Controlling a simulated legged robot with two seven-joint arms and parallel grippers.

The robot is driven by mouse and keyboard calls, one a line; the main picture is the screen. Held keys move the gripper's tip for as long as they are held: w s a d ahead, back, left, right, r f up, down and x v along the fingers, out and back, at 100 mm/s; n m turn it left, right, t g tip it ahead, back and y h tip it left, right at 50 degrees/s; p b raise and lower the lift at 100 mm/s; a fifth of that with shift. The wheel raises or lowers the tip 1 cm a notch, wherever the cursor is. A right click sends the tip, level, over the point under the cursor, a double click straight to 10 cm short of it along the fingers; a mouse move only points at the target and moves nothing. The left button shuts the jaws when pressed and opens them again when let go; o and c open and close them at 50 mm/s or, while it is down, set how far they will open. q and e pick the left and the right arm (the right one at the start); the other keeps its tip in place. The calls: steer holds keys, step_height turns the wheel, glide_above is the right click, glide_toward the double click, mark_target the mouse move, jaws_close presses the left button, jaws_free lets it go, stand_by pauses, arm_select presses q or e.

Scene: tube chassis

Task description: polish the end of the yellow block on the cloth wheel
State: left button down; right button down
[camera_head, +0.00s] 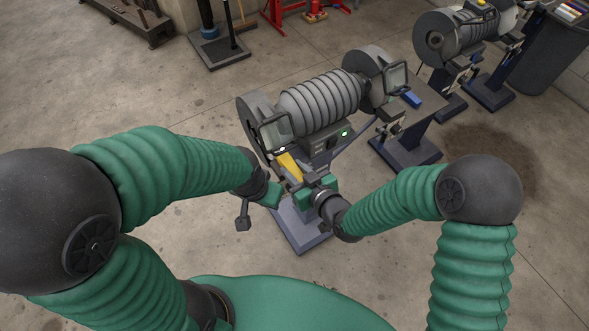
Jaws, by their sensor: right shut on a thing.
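The yellow block (289,164) is held tilted, its upper end close under the shield of the grinder's left wheel housing (258,117). My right gripper (303,193) is shut on the block's lower part. My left gripper (272,195) is just left of the block; whether its jaws are open or shut is unclear, and I cannot tell if it touches the block. The grinder (318,103) has a ribbed grey body and a wheel housing at each end. The cloth wheel is mostly hidden by the left housing and shield, so contact with the block cannot be judged.
A green light (345,133) shows on the grinder's front. A blue piece (411,99) is by the right housing (378,75). A second grinder (452,36) stands at the back right, near a dark bin (548,60). The concrete floor at left is mostly clear.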

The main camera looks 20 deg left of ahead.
steer(key=s+d, duration=0.5)
steer(key=d, duration=0.1)
steer(key=shift+d, duration=0.15)
stand_by(0.4)
steer(key=w+d+f, duration=0.1)
steer(key=w+d, duration=0.2)
steer(key=d, duration=0.5)
steer(key=w+d, duration=0.3)
steer(key=d, duration=0.5)
steer(key=s+d+f, duration=0.1)
steer(key=s+d, duration=0.1)
steer(key=d, duration=0.5)
steer(key=s+d+f, duration=0.1)
steer(key=s+d, duration=0.2)
steer(key=d, duration=0.3)
steer(key=shift+s+d+f, duration=0.25)
steer(key=shift+d+f, duration=0.05)
steer(key=shift+d, duration=0.05)
steer(key=shift+d, duration=0.15)
steer(key=shift+f, duration=0.1)
